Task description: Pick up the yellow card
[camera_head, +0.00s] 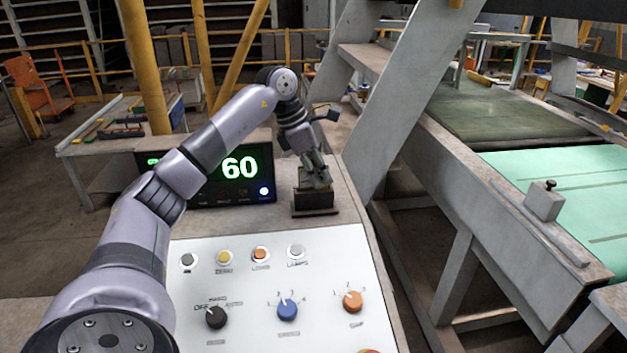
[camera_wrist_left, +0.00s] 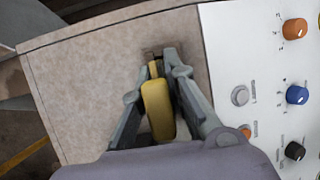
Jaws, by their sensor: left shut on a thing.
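The yellow card (camera_wrist_left: 157,108) is between the fingers of my left gripper (camera_wrist_left: 165,75) in the left wrist view. My left gripper is shut on it. In the head view my left gripper (camera_head: 318,180) points down over a small dark holder (camera_head: 315,200) at the back of the console. The card is mostly hidden there by the fingers. I cannot tell how far the card sits inside the holder. My right gripper is in neither view.
The display reading 60 (camera_head: 240,168) stands just left of the holder. The white control panel (camera_head: 265,270) with buttons and knobs lies in front. A grey slanted frame leg (camera_head: 385,90) rises close behind on the right. A green conveyor (camera_head: 570,190) is at the far right.

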